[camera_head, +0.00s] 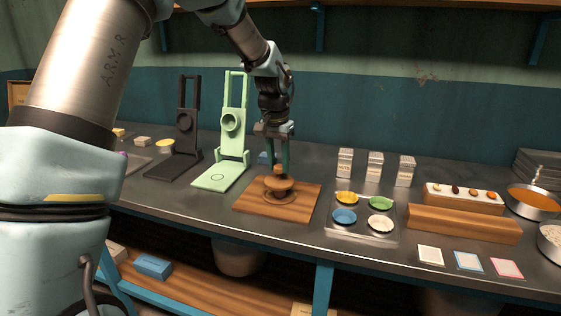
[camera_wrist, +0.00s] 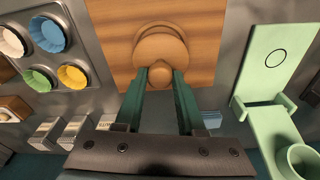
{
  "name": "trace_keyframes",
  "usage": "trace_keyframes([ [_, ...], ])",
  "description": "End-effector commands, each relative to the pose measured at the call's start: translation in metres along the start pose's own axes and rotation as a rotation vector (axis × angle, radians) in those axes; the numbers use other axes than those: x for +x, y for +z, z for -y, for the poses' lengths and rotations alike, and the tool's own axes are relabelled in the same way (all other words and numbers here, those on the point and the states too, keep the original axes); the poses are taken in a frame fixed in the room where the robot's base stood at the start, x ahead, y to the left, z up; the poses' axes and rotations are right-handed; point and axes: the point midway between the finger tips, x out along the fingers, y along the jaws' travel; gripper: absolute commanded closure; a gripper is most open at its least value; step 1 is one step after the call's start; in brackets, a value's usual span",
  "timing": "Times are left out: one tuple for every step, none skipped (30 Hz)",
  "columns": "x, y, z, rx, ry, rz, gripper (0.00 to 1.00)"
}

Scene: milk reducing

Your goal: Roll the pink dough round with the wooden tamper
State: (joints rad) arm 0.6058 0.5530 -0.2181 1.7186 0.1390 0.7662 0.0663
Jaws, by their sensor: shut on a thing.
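My gripper (camera_head: 280,160) points down over the wooden board (camera_head: 246,207), its two green fingers shut on the knob of the wooden tamper (camera_head: 280,183). The tamper is round and brown, with a wide base. It stands over the board and also shows in the wrist view (camera_wrist: 160,46), with the knob between the fingertips (camera_wrist: 160,76). A round brown rim or ring shows under the tamper; I cannot tell whether it touches. No pink dough is visible; the tamper may hide it.
A green press stand (camera_head: 220,177) and a dark one (camera_head: 176,164) stand left of the board. A tray (camera_head: 363,233) with several coloured cups lies right of it. White boxes (camera_head: 375,165) stand behind the tray. A wooden block (camera_head: 464,222) and three cards (camera_head: 468,261) are further right.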

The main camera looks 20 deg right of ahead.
Motion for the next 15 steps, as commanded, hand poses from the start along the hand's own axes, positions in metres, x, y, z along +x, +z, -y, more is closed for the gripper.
trace_keyframes([
  [-0.0001, 0.0011, -0.0009, 0.000, 0.000, 0.001, 1.00],
  [-0.0002, 0.0018, -0.0014, 0.000, 0.000, 0.000, 1.00],
  [-0.0004, 0.0026, -0.0021, 0.000, 0.000, 0.000, 1.00],
  [-0.0004, 0.0031, -0.0025, 0.000, 0.000, 0.000, 1.00],
  [-0.0004, 0.0034, -0.0029, 0.000, 0.000, 0.000, 1.00],
  [-0.0003, 0.0037, -0.0035, 0.000, 0.000, -0.001, 1.00],
  [-0.0002, 0.0037, -0.0041, 0.000, 0.000, -0.001, 1.00],
  [-0.0002, 0.0039, -0.0048, 0.000, 0.001, 0.000, 1.00],
  [-0.0001, 0.0041, -0.0060, 0.000, 0.001, 0.000, 1.00],
  [0.0000, 0.0043, -0.0069, 0.000, 0.001, 0.000, 1.00],
  [0.0001, 0.0045, -0.0078, 0.000, 0.001, 0.000, 1.00],
  [0.0003, 0.0046, -0.0087, 0.000, 0.001, 0.000, 1.00],
  [0.0003, 0.0045, -0.0092, 0.000, 0.001, 0.000, 1.00],
  [0.0002, 0.0042, -0.0096, 0.000, 0.001, 0.000, 1.00],
  [-0.0001, 0.0036, -0.0104, 0.000, 0.001, 0.000, 1.00],
])
